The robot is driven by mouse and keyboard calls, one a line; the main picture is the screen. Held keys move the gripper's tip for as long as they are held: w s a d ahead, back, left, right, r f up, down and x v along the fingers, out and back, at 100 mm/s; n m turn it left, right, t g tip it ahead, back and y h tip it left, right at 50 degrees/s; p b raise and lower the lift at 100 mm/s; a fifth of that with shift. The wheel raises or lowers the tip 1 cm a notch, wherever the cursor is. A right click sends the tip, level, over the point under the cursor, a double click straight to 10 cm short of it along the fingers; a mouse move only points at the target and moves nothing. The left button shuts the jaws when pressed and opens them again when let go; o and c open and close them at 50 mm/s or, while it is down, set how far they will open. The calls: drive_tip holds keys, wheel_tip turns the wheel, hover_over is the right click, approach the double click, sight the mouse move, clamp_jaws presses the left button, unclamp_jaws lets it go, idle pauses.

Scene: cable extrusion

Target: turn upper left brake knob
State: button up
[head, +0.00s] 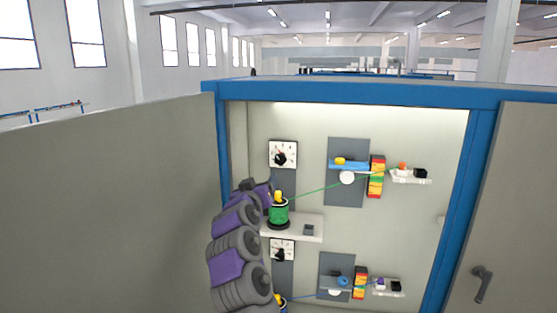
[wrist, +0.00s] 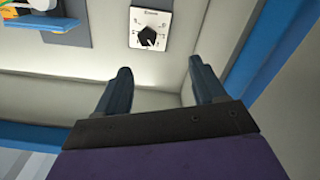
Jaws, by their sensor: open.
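The upper left brake knob (head: 281,158) is a black knob on a white square dial plate, high on the left of the cabinet's back wall. In the wrist view, a black knob on a white dial (wrist: 147,37) shows beyond the fingers, near the top edge; it looks like the same one. My gripper (wrist: 162,82) is open, with two dark fingers apart and nothing between them. The knob lies ahead of the fingertips and is not touched. In the head view my purple and grey arm reaches up at the left; its fingers are not clearly visible there.
A green cable spool (head: 278,213) stands on a white shelf (head: 308,227) below the knob, close to my arm. A second dial (head: 282,251) sits lower. A green cable (head: 325,186) runs right from the spool. The blue cabinet frame (head: 224,150) stands at the left.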

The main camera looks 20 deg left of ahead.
drive_tip(key=d+m, duration=0.1)
drive_tip(key=p, duration=0.7)
approach(279, 162)
drive_tip(key=w, duration=0.4)
drive_tip(key=shift+w+a+r+m+p, duration=0.2)
drive_tip(key=shift+w+a+m+p, duration=0.2)
drive_tip(key=shift+w+a, duration=0.35)
drive_tip(key=shift+w+a+p, duration=0.1)
drive_tip(key=shift+w+p, duration=0.3)
drive_tip(key=shift+w, duration=0.2)
drive_tip(key=shift+w+a+r+p, duration=0.15)
drive_tip(key=shift+w+p, duration=0.1)
drive_tip(key=shift+p, duration=0.4)
drive_tip(key=shift+w+p, duration=0.55)
drive_tip(key=shift+p, duration=0.45)
drive_tip(key=shift+w+a+p, duration=0.25)
drive_tip(key=shift+w+p, duration=0.1)
drive_tip(key=shift+p, duration=0.4)
drive_tip(key=shift+w+f+p, duration=0.3)
drive_tip(key=shift+p, duration=0.2)
